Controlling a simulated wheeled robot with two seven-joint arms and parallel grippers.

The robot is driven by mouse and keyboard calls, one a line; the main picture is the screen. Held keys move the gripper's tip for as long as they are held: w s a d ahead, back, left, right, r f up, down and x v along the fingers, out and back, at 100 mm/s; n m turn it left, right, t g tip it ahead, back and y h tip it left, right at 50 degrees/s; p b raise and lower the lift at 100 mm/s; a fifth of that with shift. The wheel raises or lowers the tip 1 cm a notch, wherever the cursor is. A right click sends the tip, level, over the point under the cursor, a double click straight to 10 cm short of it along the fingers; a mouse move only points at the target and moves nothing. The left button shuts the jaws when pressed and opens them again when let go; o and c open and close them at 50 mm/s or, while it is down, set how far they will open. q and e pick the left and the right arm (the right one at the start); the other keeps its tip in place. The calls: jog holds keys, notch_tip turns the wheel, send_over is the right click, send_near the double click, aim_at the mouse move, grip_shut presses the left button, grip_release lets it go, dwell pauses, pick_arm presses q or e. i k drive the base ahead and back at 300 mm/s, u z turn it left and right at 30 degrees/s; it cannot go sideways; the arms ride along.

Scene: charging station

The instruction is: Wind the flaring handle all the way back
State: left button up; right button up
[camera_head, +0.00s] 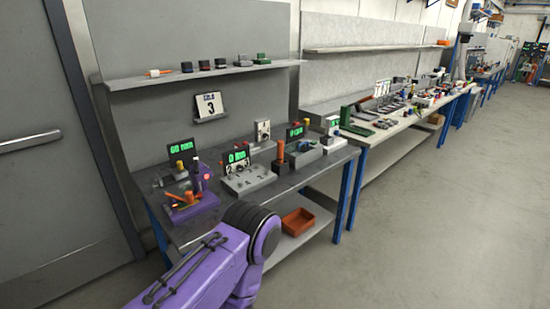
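A purple fixture (204,184) stands at the left end of the near workbench, with an orange bar-like part (182,199) low on its left side. Behind it is a dark display with green text (182,146). The fixture is small in the picture, so I cannot tell for sure which part is the flaring handle or how far it is wound. My purple left arm (205,278) comes in from the bottom left and bends at a dark joint in front of the bench. Neither gripper can be made out, and no right arm shows.
The near workbench (262,199) also carries a grey block with a green display (245,180), an upright orange cylinder (280,151) and other devices. A shelf (218,72) hangs above. An orange bin (298,221) sits below. The floor (440,230) to the right is clear.

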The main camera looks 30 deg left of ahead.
aim_at(197, 170)
jog(key=z, duration=0.4)
jog(key=i, duration=1.25)
jog(key=u, duration=0.7)
